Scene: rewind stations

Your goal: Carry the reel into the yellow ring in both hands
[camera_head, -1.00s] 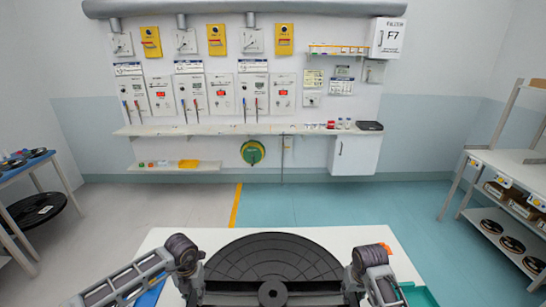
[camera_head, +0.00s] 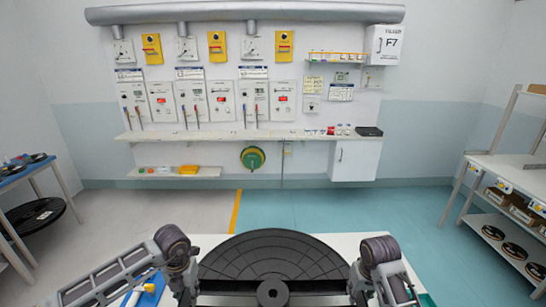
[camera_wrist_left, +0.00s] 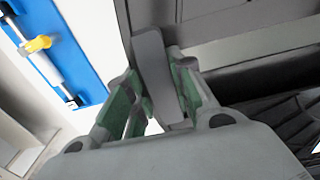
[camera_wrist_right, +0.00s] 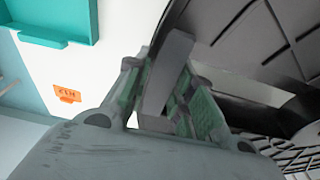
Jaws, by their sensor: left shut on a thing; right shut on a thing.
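The reel (camera_head: 272,250) is a large dark grey disc with a round hub, held level between my two grippers at the bottom of the head view. My left gripper (camera_head: 188,289) is shut at its left side; the left wrist view shows a flat grey tab between the green-padded fingers, with the dark reel (camera_wrist_left: 245,52) beside it. My right gripper (camera_head: 356,289) is shut at its right side in the same way, with the reel (camera_wrist_right: 245,35) filling the upper right of the right wrist view. I cannot make out a yellow ring in any view.
A white table (camera_head: 212,239) lies below the reel. A blue mat (camera_wrist_left: 88,52) with a yellow-and-white tool is at its left, a teal tray (camera_wrist_right: 75,22) at its right. A side table stands left, a shelf rack (camera_head: 510,160) right. Floor ahead is clear, with a yellow stripe (camera_head: 236,209).

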